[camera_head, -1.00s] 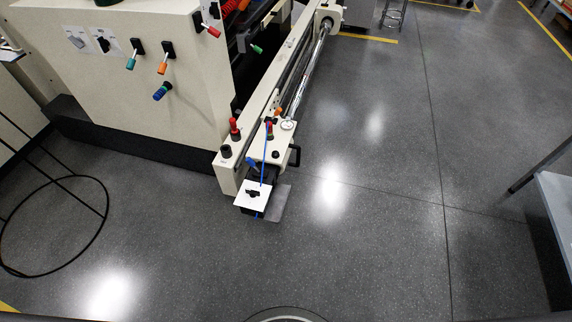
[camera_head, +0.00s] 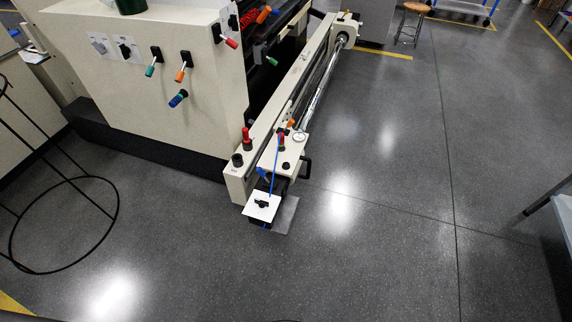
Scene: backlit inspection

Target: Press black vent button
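Two black controls sit on the cream machine (camera_head: 140,90) and could be the black vent button; no label is readable. One is a black knob (camera_head: 237,160) on top of the near end of the long rail, left of a red knob (camera_head: 247,139). The other is a small black button (camera_head: 286,165) on the cream block beside the rail, below a round gauge (camera_head: 299,136). Neither of my grippers is in view, and nothing touches these controls.
A white plate with a black switch (camera_head: 262,206) juts out at the rail's near end. A black wire stand (camera_head: 64,225) is at the left. A stool (camera_head: 414,20) stands far back. A table edge shows at the right. Open grey floor (camera_head: 370,230) lies in front and right.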

